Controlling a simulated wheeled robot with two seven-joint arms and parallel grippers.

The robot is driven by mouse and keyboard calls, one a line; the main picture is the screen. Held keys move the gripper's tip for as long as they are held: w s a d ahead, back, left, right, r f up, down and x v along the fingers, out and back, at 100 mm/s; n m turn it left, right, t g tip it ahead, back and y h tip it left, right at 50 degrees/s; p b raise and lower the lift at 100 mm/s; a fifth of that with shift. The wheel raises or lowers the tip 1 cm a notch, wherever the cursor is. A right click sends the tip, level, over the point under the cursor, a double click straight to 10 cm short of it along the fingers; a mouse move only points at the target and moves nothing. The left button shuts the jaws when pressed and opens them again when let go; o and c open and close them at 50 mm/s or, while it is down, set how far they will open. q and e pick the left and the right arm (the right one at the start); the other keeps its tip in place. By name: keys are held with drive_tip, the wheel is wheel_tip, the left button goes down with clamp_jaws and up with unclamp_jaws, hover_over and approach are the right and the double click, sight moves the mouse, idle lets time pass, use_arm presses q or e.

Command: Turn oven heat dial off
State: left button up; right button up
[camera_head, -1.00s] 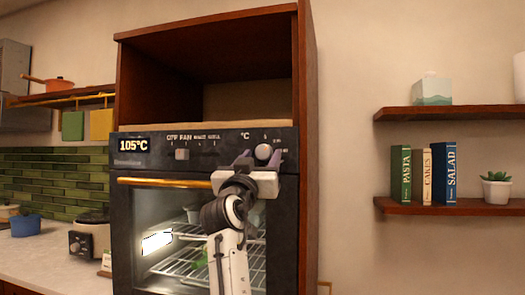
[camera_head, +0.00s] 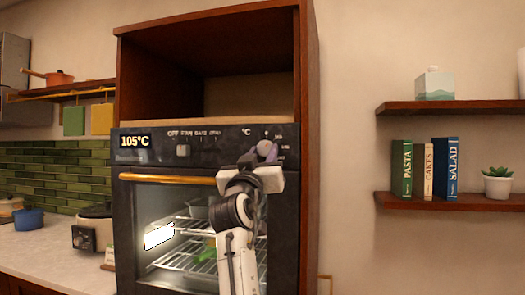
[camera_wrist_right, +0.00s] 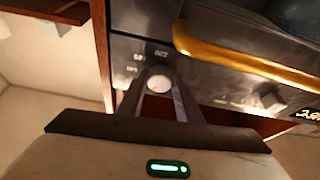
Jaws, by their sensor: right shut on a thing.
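The oven (camera_head: 130,200) is built into a dark wood cabinet and its display reads 105°C. The dial also shows as a pale round knob in the right wrist view (camera_wrist_right: 159,79). My right gripper (camera_head: 258,154) is at the panel with its purple-grey fingers on either side of the dial, shut on it. In the head view the fingers partly cover the dial. My left gripper is in neither view.
A second knob (camera_head: 183,151) is on the panel to the left. The gold door handle (camera_head: 165,179) runs just below the panel, close to my right gripper. The lit oven holds wire racks. Shelves with books (camera_head: 445,168) are on the right wall.

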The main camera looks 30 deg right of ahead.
drive_tip(key=shift+s+d+r+n+t+y+p, duration=0.15)
drive_tip(key=shift+n+t+y+p, duration=0.1)
drive_tip(key=shift+n+p, duration=0.25)
drive_tip(key=shift+w+a+r+n+t+y+p, duration=0.15)
drive_tip(key=shift+n+t+p, duration=0.15)
drive_tip(key=shift+n, duration=0.4)
drive_tip(key=shift+s+d+n+t+y+p, duration=0.15)
drive_tip(key=shift+n+y+p, duration=0.1)
drive_tip(key=shift+n, duration=0.3)
drive_tip(key=shift+n+t+y+p, duration=0.1)
drive_tip(key=shift+n+y+p, duration=0.15)
drive_tip(key=shift+n, duration=0.3)
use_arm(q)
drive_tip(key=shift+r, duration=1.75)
use_arm(e)
drive_tip(key=shift+s+d+f+n+t+y, duration=0.1)
drive_tip(key=shift+n+t+y, duration=0.15)
drive_tip(key=shift+n+y, duration=0.75)
drive_tip(key=shift+s+n+t+y, duration=0.1)
drive_tip(key=shift+n+t+y, duration=0.2)
drive_tip(key=shift+n, duration=1.4)
drive_tip(key=o, duration=1)
drive_tip(key=shift+w, duration=0.1)
drive_tip(key=shift+o, duration=0.2)
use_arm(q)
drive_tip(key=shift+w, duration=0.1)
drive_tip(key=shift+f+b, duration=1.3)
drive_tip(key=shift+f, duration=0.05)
use_arm(e)
drive_tip(key=v, duration=1)
